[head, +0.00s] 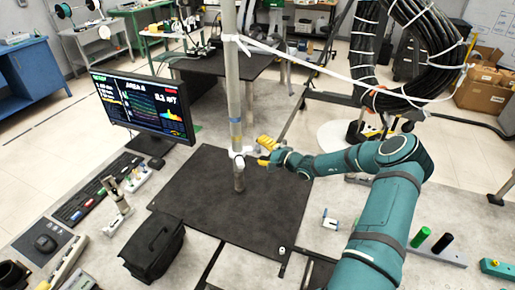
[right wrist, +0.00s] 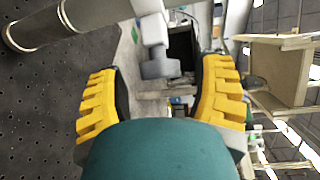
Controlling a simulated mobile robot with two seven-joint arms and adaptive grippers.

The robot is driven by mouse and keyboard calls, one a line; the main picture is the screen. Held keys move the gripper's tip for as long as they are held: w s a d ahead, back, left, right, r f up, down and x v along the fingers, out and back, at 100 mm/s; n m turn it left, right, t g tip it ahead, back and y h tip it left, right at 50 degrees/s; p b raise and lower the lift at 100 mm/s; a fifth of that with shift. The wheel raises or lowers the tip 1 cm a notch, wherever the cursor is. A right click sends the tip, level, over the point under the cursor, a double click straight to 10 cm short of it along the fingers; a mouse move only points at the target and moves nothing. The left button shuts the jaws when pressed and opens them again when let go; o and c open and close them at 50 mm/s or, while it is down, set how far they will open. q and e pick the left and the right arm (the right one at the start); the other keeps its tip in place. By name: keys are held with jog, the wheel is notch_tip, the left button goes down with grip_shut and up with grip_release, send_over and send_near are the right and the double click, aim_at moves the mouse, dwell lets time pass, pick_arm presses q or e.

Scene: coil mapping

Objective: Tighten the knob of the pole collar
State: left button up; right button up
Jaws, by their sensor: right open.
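A grey upright pole (head: 233,85) stands over the dark mat, with a white collar (head: 238,152) around its lower part. In the right wrist view the pole (right wrist: 45,24) crosses the upper left and the collar (right wrist: 147,8) is at the top edge. The collar's grey, T-shaped knob (right wrist: 160,66) points toward my right gripper. My right gripper (head: 260,152) is open, just right of the collar. Its yellow fingers (right wrist: 160,75) stand on both sides of the knob, with a visible gap on each side. My left gripper is not in view.
The dark mat (head: 195,205) around the pole is mostly clear. A monitor (head: 148,105), keyboard (head: 95,190) and black case (head: 153,248) are at left. A thick coil of black cable (head: 405,50) hangs above my right arm. A white cable tie extends from the pole to the coil.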

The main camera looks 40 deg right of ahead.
jog(key=shift+x, duration=0.95)
grip_shut()
